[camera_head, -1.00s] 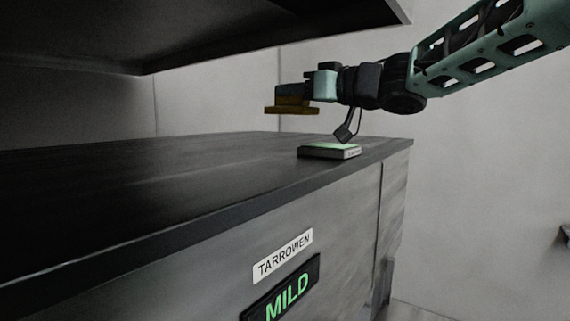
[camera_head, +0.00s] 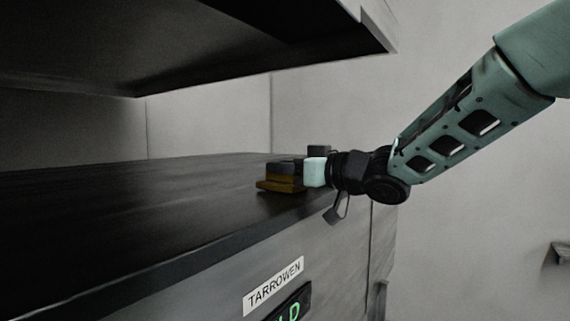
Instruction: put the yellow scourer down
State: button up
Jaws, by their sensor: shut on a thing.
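The yellow scourer (camera_head: 278,187) looks dark amber and lies flat beneath the fingers of my gripper (camera_head: 284,170). My gripper is shut on it, with the arm reaching in from the right. The scourer is at the level of the dark counter top (camera_head: 130,200), near its right end. I cannot tell whether its underside touches the counter or hangs just above it. The fingers hide part of its upper side.
A dark overhead panel (camera_head: 230,50) hangs above the counter. The counter front carries a TARROWEN label (camera_head: 273,284) and a green-lettered sign (camera_head: 291,310), partly cut off. The counter top to the left is clear.

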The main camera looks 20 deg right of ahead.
jog(key=shift+f, duration=0.2)
jog(key=o, duration=1.1)
jog(key=shift+c, duration=0.2)
jog(key=shift+b, duration=0.3)
jog(key=v, duration=1.7)
jog(key=shift+s, duration=0.2)
jog(key=shift+d, duration=0.1)
